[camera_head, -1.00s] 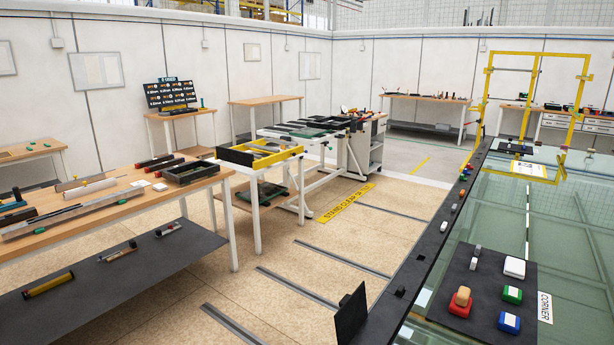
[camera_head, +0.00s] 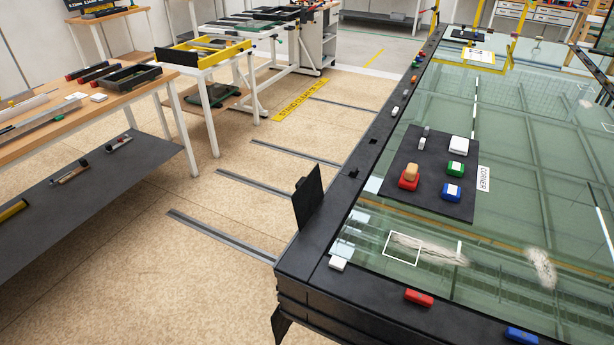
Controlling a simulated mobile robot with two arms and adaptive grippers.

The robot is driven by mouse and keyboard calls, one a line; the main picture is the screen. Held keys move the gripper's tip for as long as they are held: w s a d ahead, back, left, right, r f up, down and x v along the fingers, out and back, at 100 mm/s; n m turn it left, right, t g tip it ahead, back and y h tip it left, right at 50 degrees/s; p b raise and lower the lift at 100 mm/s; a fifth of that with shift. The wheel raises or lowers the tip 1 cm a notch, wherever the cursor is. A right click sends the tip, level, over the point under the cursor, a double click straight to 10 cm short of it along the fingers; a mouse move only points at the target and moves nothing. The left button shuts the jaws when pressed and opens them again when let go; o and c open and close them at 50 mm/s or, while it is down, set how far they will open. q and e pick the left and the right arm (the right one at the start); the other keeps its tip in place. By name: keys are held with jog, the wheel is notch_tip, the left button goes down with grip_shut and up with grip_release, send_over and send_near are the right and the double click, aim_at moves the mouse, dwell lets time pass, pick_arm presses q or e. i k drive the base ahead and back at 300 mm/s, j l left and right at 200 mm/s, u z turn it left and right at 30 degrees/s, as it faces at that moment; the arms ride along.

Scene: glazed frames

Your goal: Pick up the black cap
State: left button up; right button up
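I cannot tell for sure which thing is the black cap. A small black block (camera_head: 352,171) sits on the black rail along the left side of the glass table. Another small dark piece (camera_head: 373,141) lies further along the same rail. A larger upright black plate (camera_head: 309,197) with a small knob at its upper left stands at the rail's outer edge. Neither of my grippers shows in this view.
A black mat (camera_head: 428,197) on the glass table (camera_head: 530,160) holds several coloured blocks. White, red (camera_head: 419,297) and blue (camera_head: 521,336) blocks lie along the near rail. A wooden bench (camera_head: 120,103) stands at left. The floor between has metal strips.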

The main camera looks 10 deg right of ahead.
aim_at(354, 173)
jog(key=i+j+z, duration=0.1)
jog(key=z, duration=0.3)
jog(key=j+z, duration=0.1)
jog(key=z, duration=0.25)
jog(key=i+j+z, duration=0.1)
jog(key=z, duration=0.3)
jog(key=j+z, duration=0.2)
jog(key=z, duration=0.15)
jog(key=j+z, duration=0.2)
jog(key=j, duration=0.55)
jog(key=j+z, duration=0.25)
jog(key=j, duration=0.5)
jog(key=k+j+z, duration=0.2)
jog(key=j, duration=0.55)
jog(key=k+j, duration=0.1)
jog(key=k, duration=0.25)
